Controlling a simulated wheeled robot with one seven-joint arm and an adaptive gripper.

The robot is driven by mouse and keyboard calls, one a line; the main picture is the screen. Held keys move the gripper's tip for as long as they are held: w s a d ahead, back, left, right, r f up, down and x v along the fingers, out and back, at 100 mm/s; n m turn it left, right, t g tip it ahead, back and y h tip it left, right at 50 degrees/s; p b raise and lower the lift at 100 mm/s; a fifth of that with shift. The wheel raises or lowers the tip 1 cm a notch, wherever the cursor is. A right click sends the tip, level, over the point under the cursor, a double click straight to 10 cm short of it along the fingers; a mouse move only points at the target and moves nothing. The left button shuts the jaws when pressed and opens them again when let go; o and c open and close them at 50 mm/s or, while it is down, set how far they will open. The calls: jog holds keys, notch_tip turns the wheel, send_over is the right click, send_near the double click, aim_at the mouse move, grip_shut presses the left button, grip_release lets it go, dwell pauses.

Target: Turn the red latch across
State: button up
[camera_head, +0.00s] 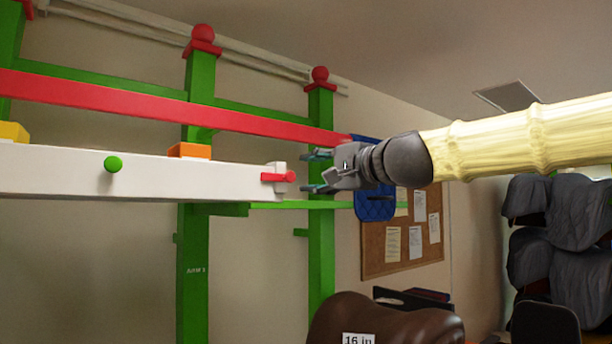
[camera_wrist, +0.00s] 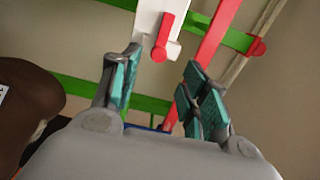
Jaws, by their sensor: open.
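The red latch (camera_head: 278,177) sits at the right end of the white beam (camera_head: 60,172), on a small white block. In the head view its handle lies roughly level along the beam, with its round knob at the right. In the wrist view the latch (camera_wrist: 163,38) shows beyond the fingers, with the knob towards me. My gripper (camera_head: 318,172) is just to the right of the latch in the head view, its fingers pointing left. In the wrist view my gripper (camera_wrist: 155,88) is open, with teal pads apart and nothing between them. The latch appears clear of the fingers.
A long red rail (camera_head: 150,103) runs above and behind the beam, on green posts (camera_head: 196,250). A green knob (camera_head: 113,164) and an orange block (camera_head: 189,150) are on the beam. A blue pad (camera_head: 374,205) hangs behind my gripper. A brown saddle (camera_head: 385,322) stands below.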

jog(key=shift+v, duration=1.15)
jog(key=shift+w+f, duration=0.15)
